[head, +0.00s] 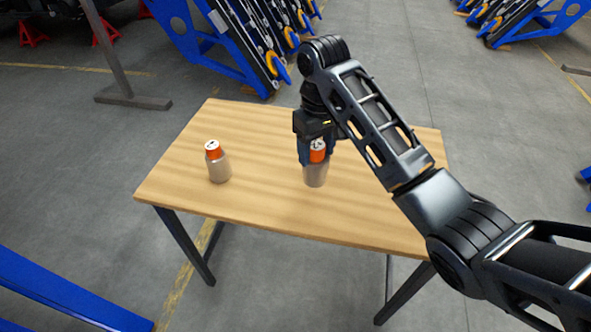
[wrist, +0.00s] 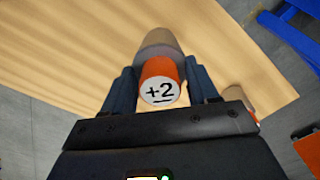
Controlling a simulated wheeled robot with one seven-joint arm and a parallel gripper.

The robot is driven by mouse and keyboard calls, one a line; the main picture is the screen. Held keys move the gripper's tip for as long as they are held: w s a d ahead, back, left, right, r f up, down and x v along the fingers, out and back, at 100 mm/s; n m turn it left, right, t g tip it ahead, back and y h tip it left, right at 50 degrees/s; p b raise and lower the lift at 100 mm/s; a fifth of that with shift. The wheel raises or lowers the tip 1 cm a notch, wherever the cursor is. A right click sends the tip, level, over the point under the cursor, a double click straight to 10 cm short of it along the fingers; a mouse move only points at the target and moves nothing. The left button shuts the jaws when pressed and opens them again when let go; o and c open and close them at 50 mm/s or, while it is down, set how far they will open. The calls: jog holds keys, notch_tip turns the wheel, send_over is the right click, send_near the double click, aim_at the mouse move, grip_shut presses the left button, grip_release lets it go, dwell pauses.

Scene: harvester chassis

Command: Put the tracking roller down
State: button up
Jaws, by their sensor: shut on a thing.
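A tracking roller with an orange neck, a white top and a grey-beige body (head: 315,176) is between the fingers of my gripper (head: 317,152). A second, similar roller (head: 219,168) stands upright on the table to the left, apart from my gripper. Its cap marking is too small to read.
The tabletop is bare between the rollers and around them. Blue racks (head: 205,45) holding dark parts with yellow hooks stand behind the table. A blue beam (head: 60,295) lies at the lower left. A post on a flat foot (head: 132,100) stands at the back left.

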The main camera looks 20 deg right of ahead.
jog(key=w+a+f, duration=0.2)
jog(key=w+f, duration=0.2)
jog(key=f, duration=0.3)
jog(key=shift+w+a+p, duration=0.4)
jog(key=shift+f, duration=0.1)
jog(key=o, duration=1.3)
jog(key=shift+c, duration=0.2)
notch_tip(320, 180, up, 12)
